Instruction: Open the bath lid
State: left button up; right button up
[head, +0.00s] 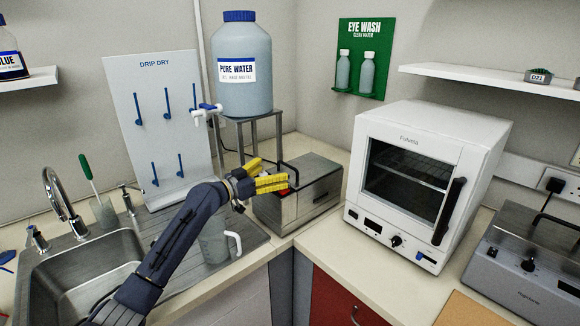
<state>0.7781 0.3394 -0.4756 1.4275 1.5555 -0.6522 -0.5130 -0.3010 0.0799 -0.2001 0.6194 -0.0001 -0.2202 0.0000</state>
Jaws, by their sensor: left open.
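A steel box with a lid (316,170), which looks like the bath, stands on the counter in the corner, right of the sink. A dark bar handle (291,172) shows at the lid's left part, partly behind my gripper. The lid looks shut. My left gripper (275,171) has yellow fingers, spread apart and empty. It is at the box's left end, close to the handle; I cannot tell whether it touches. A small red part shows beside the fingertips. My right gripper is not in view.
A blue-grey water tank (243,75) on a stand is behind the box. A white oven (420,175) stands to the right, and a grey device (525,265) with a black handle beyond it.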

aim_at(286, 165)
pick_arm(q)
jog(key=shift+x, duration=3.2)
jog(key=c, duration=1.3)
jog(key=shift+r, duration=0.1)
jog(key=shift+w+d+r+g+y, duration=0.15)
jog(key=shift+r+g+y, duration=0.1)
jog(key=shift+r, duration=0.4)
jog(key=shift+w+r+g+y, duration=0.15)
jog(key=shift+r+g+y, duration=0.1)
jog(key=shift+r, duration=0.4)
notch_tip(286, 165, up, 6)
jog(key=w+d, duration=0.2)
jog(key=shift+w+d+r, duration=0.15)
jog(key=shift+w+d, duration=0.1)
jog(key=shift+d, duration=0.1)
jog(key=shift+w+d+r, duration=0.55)
jog(key=shift+d+r, duration=0.05)
jog(key=shift+r, duration=0.15)
jog(key=shift+c, duration=0.3)
